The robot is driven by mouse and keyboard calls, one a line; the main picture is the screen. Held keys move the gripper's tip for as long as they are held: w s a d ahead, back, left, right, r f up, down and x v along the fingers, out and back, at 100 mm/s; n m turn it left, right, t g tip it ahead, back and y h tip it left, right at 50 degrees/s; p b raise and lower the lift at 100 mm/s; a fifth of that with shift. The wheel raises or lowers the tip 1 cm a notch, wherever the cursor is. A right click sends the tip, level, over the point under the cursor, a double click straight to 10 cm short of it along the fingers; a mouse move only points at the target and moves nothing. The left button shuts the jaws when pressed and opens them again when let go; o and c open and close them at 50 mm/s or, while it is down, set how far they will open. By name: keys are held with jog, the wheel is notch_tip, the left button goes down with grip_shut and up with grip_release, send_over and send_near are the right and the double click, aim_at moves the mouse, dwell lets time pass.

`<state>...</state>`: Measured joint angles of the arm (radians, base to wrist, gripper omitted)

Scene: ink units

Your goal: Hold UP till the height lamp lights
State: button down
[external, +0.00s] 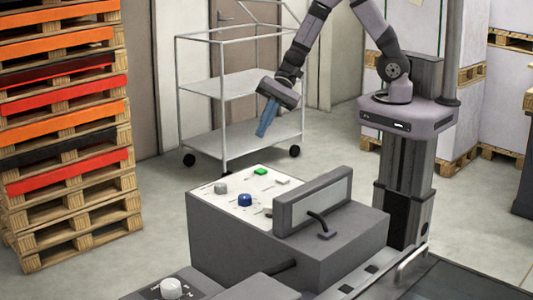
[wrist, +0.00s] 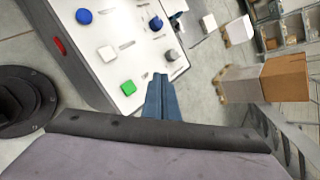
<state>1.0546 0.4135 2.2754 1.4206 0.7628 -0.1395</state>
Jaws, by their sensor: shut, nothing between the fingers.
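The control panel (external: 233,180) is a pale slanted face on a grey box, and it also shows in the wrist view (wrist: 126,70). It carries a green square button (external: 260,171), a white square button (external: 282,181), a grey knob (external: 221,188) and a blue knob (external: 245,200). In the wrist view a round blue button (wrist: 84,16) shows beyond the white one (wrist: 106,53). The labels are too small to read, so I cannot tell which control is UP or where the height lamp is. My gripper (external: 262,133), with blue fingers, is shut and empty, above and apart from the panel, near its green-button end.
A grey display housing (external: 313,200) stands up at the panel's right side. A wire trolley (external: 225,85) stands behind, and stacked pallets (external: 65,120) rise at the left. A lower box with a white knob (external: 171,288) is in front. Open floor lies left of the panel.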

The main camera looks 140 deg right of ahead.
jog(key=shift+f, duration=0.15)
jog(key=b, duration=0.5)
send_over(261, 172)
jog(key=s+d, duration=0.1)
jog(key=s, duration=0.1)
notch_tip(261, 172, down, 7)
jog(key=shift+d+r, duration=0.15)
jog(key=shift+f+b, duration=0.95)
jog(key=shift+b, duration=0.15)
jog(key=shift+f+b, duration=0.85)
jog(key=shift+b, duration=0.3)
dwell(1.7)
jog(key=shift+s+r, duration=0.1)
jog(key=shift+r, duration=0.05)
dwell(1.4)
jog(key=shift+r+p, duration=0.6)
jog(key=shift+r, duration=0.15)
